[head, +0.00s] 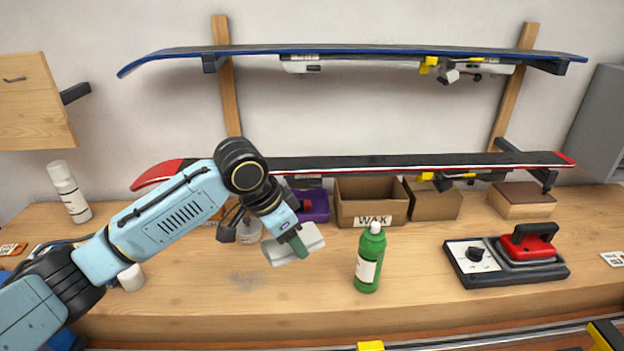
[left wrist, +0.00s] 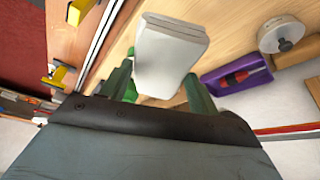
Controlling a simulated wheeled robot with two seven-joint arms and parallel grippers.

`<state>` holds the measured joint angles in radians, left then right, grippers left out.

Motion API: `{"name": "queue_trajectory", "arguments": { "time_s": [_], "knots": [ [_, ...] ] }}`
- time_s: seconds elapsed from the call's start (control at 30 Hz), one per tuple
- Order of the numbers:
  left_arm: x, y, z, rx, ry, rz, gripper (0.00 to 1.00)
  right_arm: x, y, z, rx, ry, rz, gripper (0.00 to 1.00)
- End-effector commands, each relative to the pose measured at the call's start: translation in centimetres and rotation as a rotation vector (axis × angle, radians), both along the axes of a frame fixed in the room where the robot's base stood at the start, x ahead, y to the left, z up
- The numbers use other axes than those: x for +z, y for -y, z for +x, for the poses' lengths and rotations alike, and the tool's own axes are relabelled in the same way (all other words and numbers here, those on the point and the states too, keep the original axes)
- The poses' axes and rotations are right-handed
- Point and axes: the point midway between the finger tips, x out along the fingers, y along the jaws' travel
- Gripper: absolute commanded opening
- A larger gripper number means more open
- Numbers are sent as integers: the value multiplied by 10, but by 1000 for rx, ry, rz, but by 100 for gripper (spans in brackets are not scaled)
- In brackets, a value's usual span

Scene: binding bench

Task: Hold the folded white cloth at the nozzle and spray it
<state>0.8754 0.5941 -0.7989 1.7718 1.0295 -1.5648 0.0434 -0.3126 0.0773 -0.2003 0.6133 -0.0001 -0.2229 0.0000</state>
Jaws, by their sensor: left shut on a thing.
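The folded white cloth (head: 312,236) is between the fingers of my left gripper (head: 298,243), held above the bench. In the left wrist view the cloth (left wrist: 172,52) sticks out past the fingertips, its folded layers showing at one edge. My left gripper is shut on it. My right gripper is not in view.
Cardboard boxes, one a WAX box (head: 372,208), and a purple bin (head: 316,205) stand behind. A white bottle (head: 69,193) stands far left. Skis hang on the wall. The bench front between bottle and device is clear.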

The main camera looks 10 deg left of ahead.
Motion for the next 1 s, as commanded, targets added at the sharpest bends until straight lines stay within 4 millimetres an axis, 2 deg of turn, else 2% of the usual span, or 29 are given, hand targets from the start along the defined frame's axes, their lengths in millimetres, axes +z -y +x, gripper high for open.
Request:
{"name": "queue_trajectory", "arguments": {
  "time_s": [0.03,0.1,0.2,0.37,0.67,1.0],
  "knots": [
    [19,7,10,-78,2,-3,43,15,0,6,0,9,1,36],
    [31,15,20,-192,2,-3,43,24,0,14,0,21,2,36],
    [46,23,31,-326,2,-1,43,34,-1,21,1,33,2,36],
    [59,32,41,-453,1,1,43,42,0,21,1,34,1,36],
    [53,34,43,-492,2,3,43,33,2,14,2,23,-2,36],
    [28,33,43,-491,3,3,43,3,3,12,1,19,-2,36]
  ]
}}
